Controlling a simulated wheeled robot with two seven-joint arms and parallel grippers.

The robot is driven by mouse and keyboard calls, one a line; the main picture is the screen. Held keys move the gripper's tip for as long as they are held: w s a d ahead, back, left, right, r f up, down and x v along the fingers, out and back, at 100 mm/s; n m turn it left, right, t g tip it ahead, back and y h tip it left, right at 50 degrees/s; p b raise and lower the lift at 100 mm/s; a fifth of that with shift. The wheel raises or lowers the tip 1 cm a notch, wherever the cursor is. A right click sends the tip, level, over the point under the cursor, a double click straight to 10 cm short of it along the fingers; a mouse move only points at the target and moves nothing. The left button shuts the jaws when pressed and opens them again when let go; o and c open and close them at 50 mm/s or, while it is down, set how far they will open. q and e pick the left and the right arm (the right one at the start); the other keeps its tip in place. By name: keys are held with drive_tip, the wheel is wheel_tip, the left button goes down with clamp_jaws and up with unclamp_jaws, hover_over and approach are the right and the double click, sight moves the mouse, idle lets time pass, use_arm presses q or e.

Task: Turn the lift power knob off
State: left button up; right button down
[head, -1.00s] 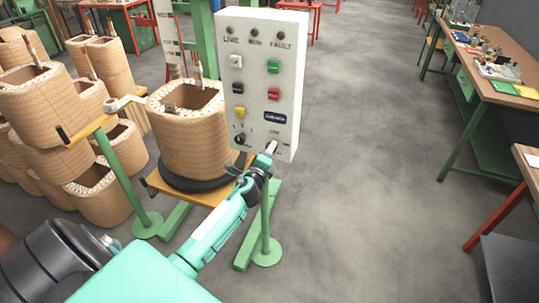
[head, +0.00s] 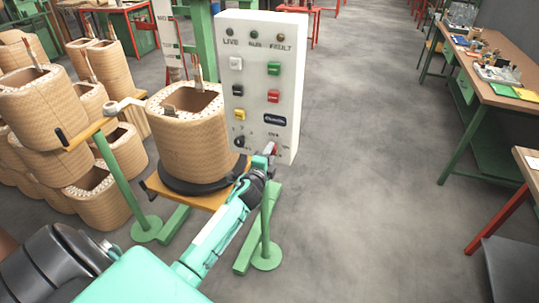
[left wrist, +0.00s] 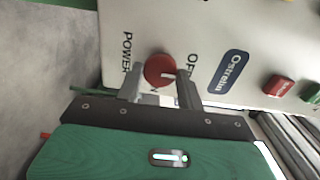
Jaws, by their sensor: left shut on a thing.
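The red power knob (left wrist: 159,70) sits on the white control panel (head: 262,60), next to the printed words POWER and OFF. In the left wrist view its pale mark points right, toward the finger beside the OFF lettering. My left gripper (left wrist: 160,84) is shut on the knob, one finger on each side. In the head view the left gripper (head: 270,152) reaches the panel's lower right corner and mostly covers the knob. The letters below the knob are partly hidden by the fingers. My right gripper is not in view.
A black knob (head: 239,142) sits at the panel's lower left, with several coloured buttons above. A wound coil (head: 190,140) stands on a platform left of the panel. More coils (head: 100,190) crowd the left. The floor to the right is clear up to the workbench (head: 500,80).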

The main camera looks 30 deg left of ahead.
use_arm(q)
drive_tip(key=o, duration=1)
drive_tip(key=shift+s, duration=0.1)
drive_tip(key=b+v, duration=0.2)
drive_tip(key=v, duration=1.1)
drive_tip(key=shift+s+d, duration=0.15)
drive_tip(key=shift+s, duration=0.15)
